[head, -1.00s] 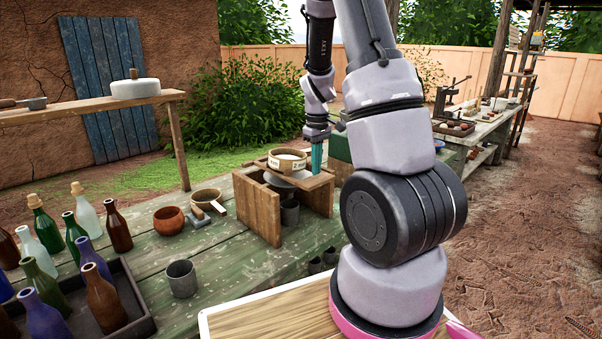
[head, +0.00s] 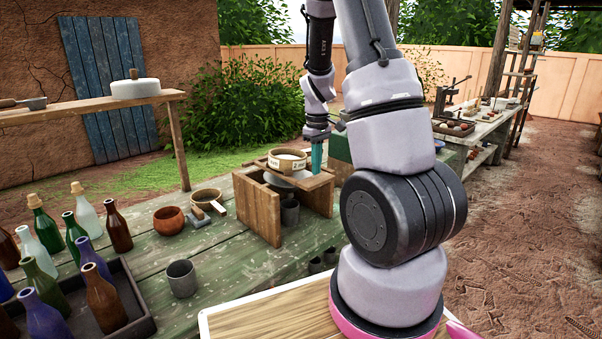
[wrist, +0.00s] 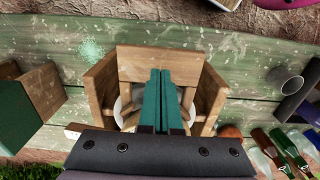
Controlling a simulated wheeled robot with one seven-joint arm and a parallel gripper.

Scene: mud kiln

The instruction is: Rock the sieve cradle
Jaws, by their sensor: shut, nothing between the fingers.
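The sieve cradle (head: 262,210) is a wooden stand with upright side boards on the green bench. A round wooden sieve (head: 287,161) with a pale label and whitish contents sits on its top. A grey bowl and a dark cup show beneath it. My gripper (head: 317,168) points down at the cradle's right end, its teal fingers together and empty. In the wrist view the shut fingers (wrist: 160,72) lie over the cradle's wooden frame (wrist: 213,95), and a pale round rim shows partly behind them. Whether the fingertips touch the wood, I cannot tell.
The green bench (head: 235,265) also holds a reddish bowl (head: 169,220), a wooden-rimmed bowl (head: 206,197) and a grey cup (head: 182,278) left of the cradle. Several bottles (head: 106,298) stand at the left, some in a dark tray. A green box (head: 340,148) is close behind my gripper.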

